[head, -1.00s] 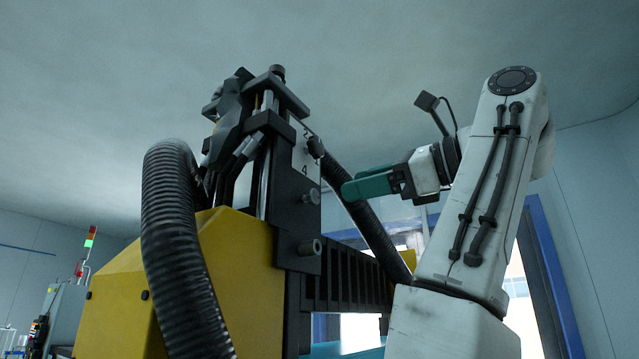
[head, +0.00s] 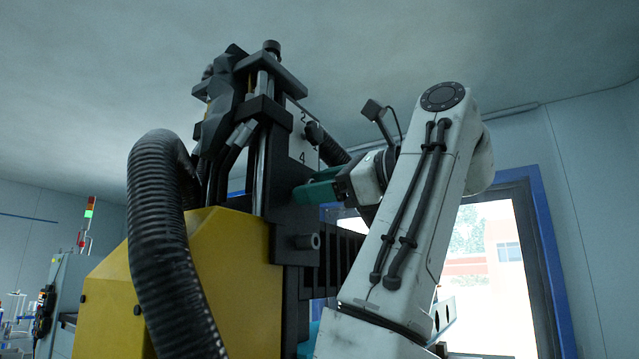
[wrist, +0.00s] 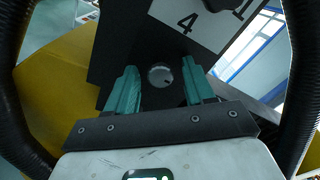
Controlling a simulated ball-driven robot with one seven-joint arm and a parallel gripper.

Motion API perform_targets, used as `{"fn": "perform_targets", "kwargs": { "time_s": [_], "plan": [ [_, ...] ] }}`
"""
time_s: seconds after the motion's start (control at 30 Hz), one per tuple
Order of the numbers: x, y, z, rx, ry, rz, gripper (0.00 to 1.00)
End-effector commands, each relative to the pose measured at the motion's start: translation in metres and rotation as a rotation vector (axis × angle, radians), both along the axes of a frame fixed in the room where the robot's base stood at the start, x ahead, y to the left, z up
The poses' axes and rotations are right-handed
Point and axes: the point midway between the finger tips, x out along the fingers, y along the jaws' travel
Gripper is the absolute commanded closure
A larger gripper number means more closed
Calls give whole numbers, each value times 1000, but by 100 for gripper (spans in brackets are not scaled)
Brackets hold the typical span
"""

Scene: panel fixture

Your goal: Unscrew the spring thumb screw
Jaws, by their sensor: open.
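The spring thumb screw (wrist: 160,75) shows in the wrist view as a round silver knob on the dark plate (wrist: 125,45), below a white plate marked 4. My gripper (wrist: 159,66) is open, with one teal finger on each side of the knob. Gaps show between knob and fingers in this view; how far the fingertips reach along the knob I cannot tell.
A window (head: 490,250) is behind on the right.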

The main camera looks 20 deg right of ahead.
Motion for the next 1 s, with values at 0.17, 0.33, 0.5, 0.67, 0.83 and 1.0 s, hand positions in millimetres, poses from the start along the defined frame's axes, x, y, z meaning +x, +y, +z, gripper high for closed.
{"fn": "perform_targets", "kwargs": {
  "time_s": [0.17,0.33,0.5,0.67,0.83,1.0],
  "plan": [
    [0,0,0,0,0,0,59],
    [0,0,0,0,0,0,76],
    [0,0,0,0,0,0,92],
    [0,0,0,0,0,0,100],
    [0,0,0,-11,-8,0,100],
    [0,0,-1,-59,-43,-1,100]
  ]
}}
